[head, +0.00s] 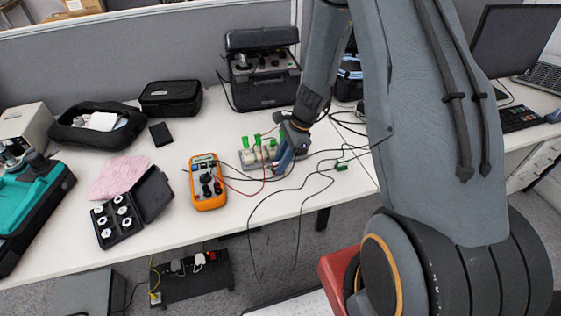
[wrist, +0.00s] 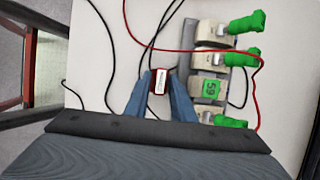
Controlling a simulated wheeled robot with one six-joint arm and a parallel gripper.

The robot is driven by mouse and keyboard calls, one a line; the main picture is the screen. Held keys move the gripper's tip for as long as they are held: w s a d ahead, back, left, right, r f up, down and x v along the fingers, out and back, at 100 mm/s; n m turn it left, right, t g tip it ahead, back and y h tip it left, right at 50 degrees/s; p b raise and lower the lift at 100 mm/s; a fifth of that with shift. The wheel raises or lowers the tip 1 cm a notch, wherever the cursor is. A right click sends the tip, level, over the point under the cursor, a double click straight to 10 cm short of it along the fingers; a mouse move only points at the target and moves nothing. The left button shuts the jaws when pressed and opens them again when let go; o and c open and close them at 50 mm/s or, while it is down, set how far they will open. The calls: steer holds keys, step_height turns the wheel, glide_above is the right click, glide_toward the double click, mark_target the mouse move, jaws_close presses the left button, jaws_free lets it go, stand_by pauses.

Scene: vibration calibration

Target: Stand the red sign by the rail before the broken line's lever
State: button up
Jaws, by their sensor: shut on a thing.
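My gripper (wrist: 160,84) is shut on a small red sign (wrist: 158,76) with a white label. The sign is between the fingertips, left of the rail and apart from it in the wrist view. I cannot tell whether it touches the table. The rail (wrist: 209,74) carries several pale blocks with green levers. Three levers, top (wrist: 246,22), second (wrist: 243,57) and bottom (wrist: 230,121), point right. The third block shows a green square face marked 59 (wrist: 210,89). In the head view my gripper (head: 285,160) is at the rail's right part (head: 247,160), and the sign is hidden.
Black and red cables run around the rail and sign; a red cable (wrist: 200,51) crosses it. An orange meter (head: 207,182) lies to the left. A black case (head: 262,78) stands behind. The table's front edge is close.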

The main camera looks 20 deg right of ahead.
steer(key=shift+f, duration=0.1)
steer(key=o, duration=1)
steer(key=shift+r, duration=0.2)
steer(key=b+v, duration=0.2)
steer(key=v, duration=0.9)
steer(key=shift+s+a+r+n+t+h, duration=0.15)
steer(key=shift+s+a+r+n+h, duration=0.9)
steer(key=shift+s+n, duration=1.95)
steer(key=shift+s+a+r+n+t+h, duration=0.2)
steer(key=shift+s+a+r+n+h, duration=0.25)
steer(key=shift+s+r+n, duration=1.8)
steer(key=shift+s+a+r+n+t+h, duration=0.15)
steer(key=shift+s+a+r+n+h, duration=0.6)
steer(key=shift+s+n, duration=2.95)
steer(key=shift+w+d+f, duration=0.1)
steer(key=shift+w, duration=0.2)
